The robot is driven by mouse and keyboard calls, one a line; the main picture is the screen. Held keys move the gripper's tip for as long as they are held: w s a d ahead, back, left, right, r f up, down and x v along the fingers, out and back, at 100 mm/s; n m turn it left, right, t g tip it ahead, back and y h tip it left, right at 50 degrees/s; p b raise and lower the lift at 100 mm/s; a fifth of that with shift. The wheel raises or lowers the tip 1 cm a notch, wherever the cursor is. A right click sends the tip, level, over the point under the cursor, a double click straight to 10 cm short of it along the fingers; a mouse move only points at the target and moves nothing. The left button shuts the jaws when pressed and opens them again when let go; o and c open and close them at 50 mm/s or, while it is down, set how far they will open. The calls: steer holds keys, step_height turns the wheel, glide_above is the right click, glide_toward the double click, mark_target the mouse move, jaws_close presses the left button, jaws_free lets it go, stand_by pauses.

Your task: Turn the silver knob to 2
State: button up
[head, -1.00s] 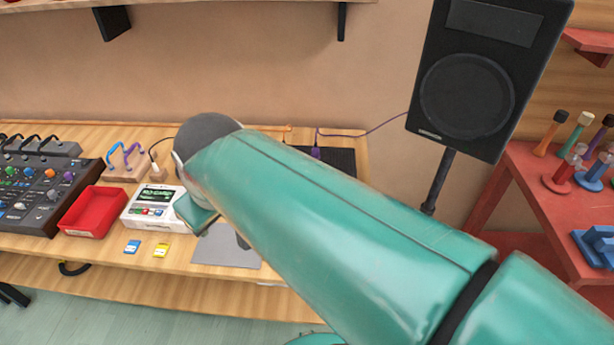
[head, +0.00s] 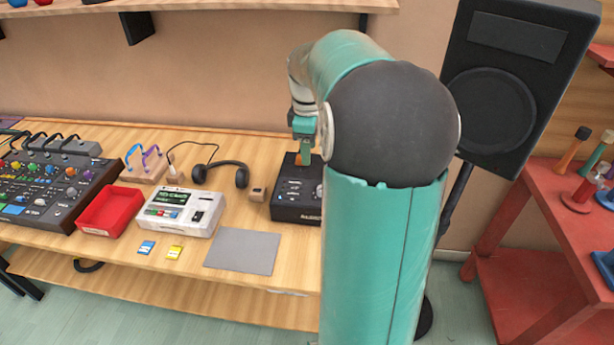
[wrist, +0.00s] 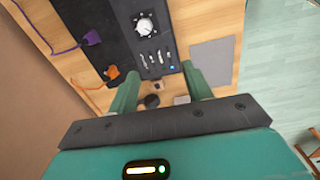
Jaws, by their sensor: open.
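A round silver knob (wrist: 145,25) with a white dial around it sits on a black box in the wrist view, near the top edge. The black box (head: 290,208) is on the wooden table in the head view, partly hidden by my arm. My gripper (wrist: 160,72) is open and empty, with its two green fingers apart over the box's end, where small switches show between them. The knob lies beyond the fingertips, not between them. In the head view my gripper (head: 303,157) is above the back of the box. The number the knob points to is too small to read.
A black speaker (head: 510,80) stands at right.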

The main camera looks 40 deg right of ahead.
steer(key=d+f, duration=0.2)
steer(key=d, duration=0.3)
steer(key=shift+n+y, duration=0.3)
steer(key=shift+n, duration=0.1)
steer(key=f, duration=1.3)
steer(key=shift+s+f, duration=0.35)
steer(key=shift+f, duration=0.05)
steer(key=shift+c, duration=0.4)
steer(key=c, duration=0.9)
